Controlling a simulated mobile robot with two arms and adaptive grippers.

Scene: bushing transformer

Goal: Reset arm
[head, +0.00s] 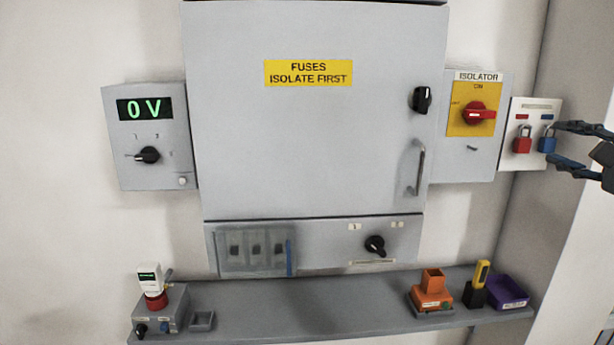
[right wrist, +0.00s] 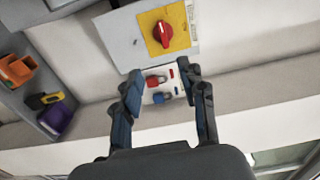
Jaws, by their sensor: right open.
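My right gripper (head: 567,147) is at the right edge of the head view, beside the white padlock board (head: 530,104). Its fingers are open, with nothing held between them. A blue padlock (head: 546,142) and a red padlock (head: 522,140) hang on the board. In the right wrist view the open fingers (right wrist: 163,104) frame the board, with the red padlock (right wrist: 156,80) and blue padlock (right wrist: 161,97) beyond the tips. In the head view the fingertips appear close to the blue padlock; contact cannot be told. My left gripper is not in view.
The isolator box with its red knob (head: 479,114) is left of the board. A grey cabinet (head: 310,150) fills the middle. The shelf (head: 330,308) below bears an orange holder (head: 432,290), a yellow-black tool (head: 478,283), a purple tray (head: 508,292) and a grey box (head: 160,315).

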